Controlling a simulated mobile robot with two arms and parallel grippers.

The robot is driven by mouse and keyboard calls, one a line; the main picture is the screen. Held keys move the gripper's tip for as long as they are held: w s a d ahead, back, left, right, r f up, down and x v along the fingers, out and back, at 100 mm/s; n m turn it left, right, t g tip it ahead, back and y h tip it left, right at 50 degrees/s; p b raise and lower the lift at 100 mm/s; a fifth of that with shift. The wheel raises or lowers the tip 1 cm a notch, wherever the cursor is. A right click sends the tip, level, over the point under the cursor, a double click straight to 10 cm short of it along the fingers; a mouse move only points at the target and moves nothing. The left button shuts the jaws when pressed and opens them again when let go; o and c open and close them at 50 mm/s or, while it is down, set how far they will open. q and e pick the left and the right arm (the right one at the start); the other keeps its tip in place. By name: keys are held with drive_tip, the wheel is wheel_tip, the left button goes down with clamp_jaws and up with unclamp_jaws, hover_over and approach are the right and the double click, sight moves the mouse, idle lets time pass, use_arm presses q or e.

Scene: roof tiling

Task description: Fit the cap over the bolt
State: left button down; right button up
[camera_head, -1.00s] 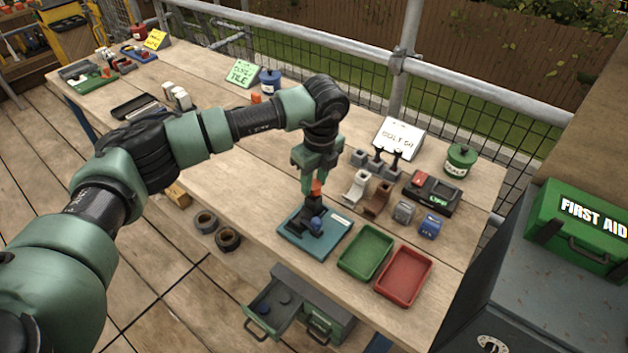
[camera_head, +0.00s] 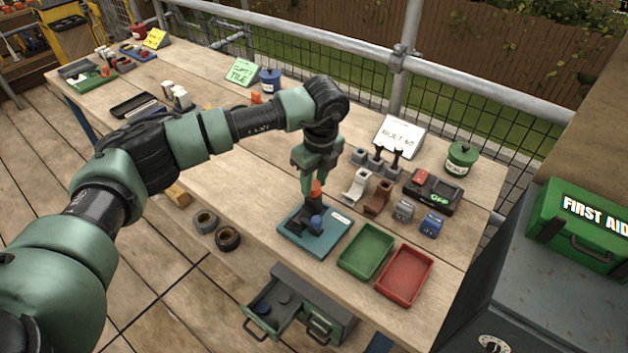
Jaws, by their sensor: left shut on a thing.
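My left gripper (camera_head: 316,180) points down over a teal base plate (camera_head: 329,244) with a dark fixture on it. It is shut on a small orange-red piece (camera_head: 316,188), which looks like the cap, just above or touching the top of the dark upright part (camera_head: 313,205). The bolt itself is too small or hidden to make out, so I cannot tell whether the cap sits on it. A blue round knob (camera_head: 317,222) is on the fixture. My right gripper is not in view.
A green tray (camera_head: 366,251) and a red tray (camera_head: 404,275) lie right of the plate. Grey and brown blocks, a switch box (camera_head: 433,192) and a sign (camera_head: 399,136) stand behind. An open drawer (camera_head: 275,308) juts out below the table's front edge.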

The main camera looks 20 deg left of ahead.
use_arm(q)
drive_tip(key=shift+f, duration=0.15)
idle(0.5)
drive_tip(key=c, duration=0.9)
unclamp_jaws()
drive_tip(key=shift+r+p, duration=1.6)
drive_tip(key=shift+r, duration=1.95)
